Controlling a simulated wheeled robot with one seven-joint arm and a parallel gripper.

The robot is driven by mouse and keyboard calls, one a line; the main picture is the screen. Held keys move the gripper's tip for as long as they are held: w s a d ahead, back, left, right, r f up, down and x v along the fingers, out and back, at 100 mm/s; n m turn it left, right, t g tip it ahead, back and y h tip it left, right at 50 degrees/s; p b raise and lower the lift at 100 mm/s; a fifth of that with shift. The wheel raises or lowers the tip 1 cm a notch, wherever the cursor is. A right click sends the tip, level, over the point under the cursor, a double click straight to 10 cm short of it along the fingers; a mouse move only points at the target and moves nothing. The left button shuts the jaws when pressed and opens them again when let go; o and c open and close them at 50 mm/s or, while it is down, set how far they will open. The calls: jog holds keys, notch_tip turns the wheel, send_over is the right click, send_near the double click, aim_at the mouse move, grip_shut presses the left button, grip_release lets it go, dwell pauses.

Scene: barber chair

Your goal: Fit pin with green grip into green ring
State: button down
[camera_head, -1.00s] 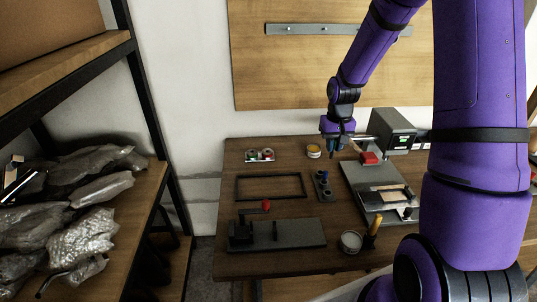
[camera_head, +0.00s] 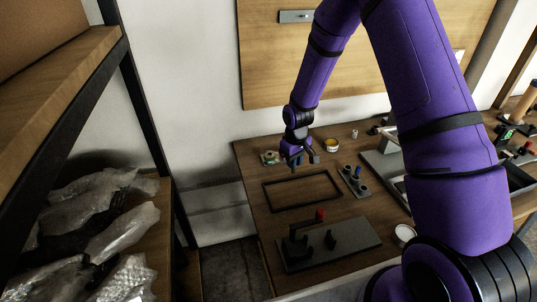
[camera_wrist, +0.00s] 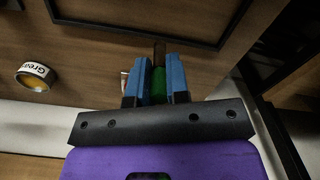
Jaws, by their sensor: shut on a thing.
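My gripper (camera_head: 299,162) is shut on the pin with green grip, above the back left of the table. In the wrist view the green grip (camera_wrist: 158,85) sits between my blue fingers, and a brownish shaft (camera_wrist: 159,52) extends beyond them. A small ring fixture (camera_head: 269,158) stands just left of my gripper on the table, with a greenish part showing. It is too small and partly covered to tell the green ring clearly. In the wrist view a pale edge (camera_wrist: 124,80) shows beside the left finger, mostly hidden.
A yellow-filled cup (camera_head: 332,145) stands right of my gripper. A dark rectangular frame (camera_head: 303,207) lies in front. A block with a blue-topped pin (camera_head: 355,180) is right of it. A dark base plate (camera_head: 340,247) with a red knob is nearer. Shelving stands left.

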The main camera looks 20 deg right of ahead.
jog(key=w+a, duration=0.1)
jog(key=w, duration=0.4)
jog(key=w+a+f, duration=0.1)
jog(key=w, duration=0.4)
jog(key=w+a, duration=0.2)
jog(key=w, duration=0.2)
jog(key=shift+w+f, duration=0.3)
jog(key=shift+w, duration=0.1)
jog(key=shift+w+f, duration=0.15)
jog(key=shift+f, duration=1.6)
jog(key=shift+f, duration=0.1)
jog(key=c, duration=1.1)
grip_release()
notch_tip(320, 180, up, 12)
jog(key=shift+r, duration=0.25)
